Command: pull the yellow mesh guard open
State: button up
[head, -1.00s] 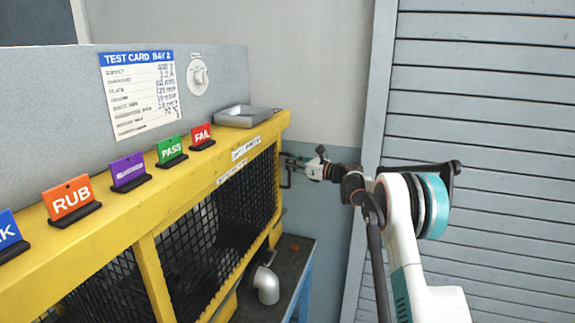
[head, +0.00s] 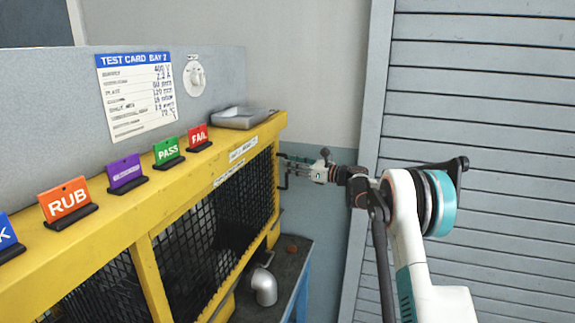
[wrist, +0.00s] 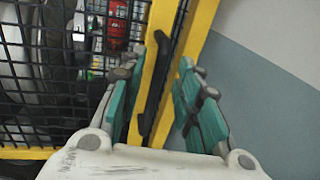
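The yellow mesh guard (head: 215,232) is a yellow frame with black mesh on the front of the bench, and it looks shut. It also shows in the wrist view (wrist: 62,75). A black upright handle (wrist: 155,95) sits on its yellow edge bar. My gripper (head: 288,170) is at the far right end of the guard, beside the handle. In the wrist view my gripper (wrist: 173,55) has its teal fingers apart, one on each side of the handle.
A grey tray (head: 240,118) and several coloured sign cards, such as PASS (head: 167,151) and FAIL (head: 198,136), stand on the yellow ledge. A grey pipe elbow (head: 264,287) lies on a low table below. A grey wall and slatted shutter (head: 480,110) are at the right.

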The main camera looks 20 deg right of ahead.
jog(key=v, duration=0.9)
jog(key=shift+s+d, duration=0.1)
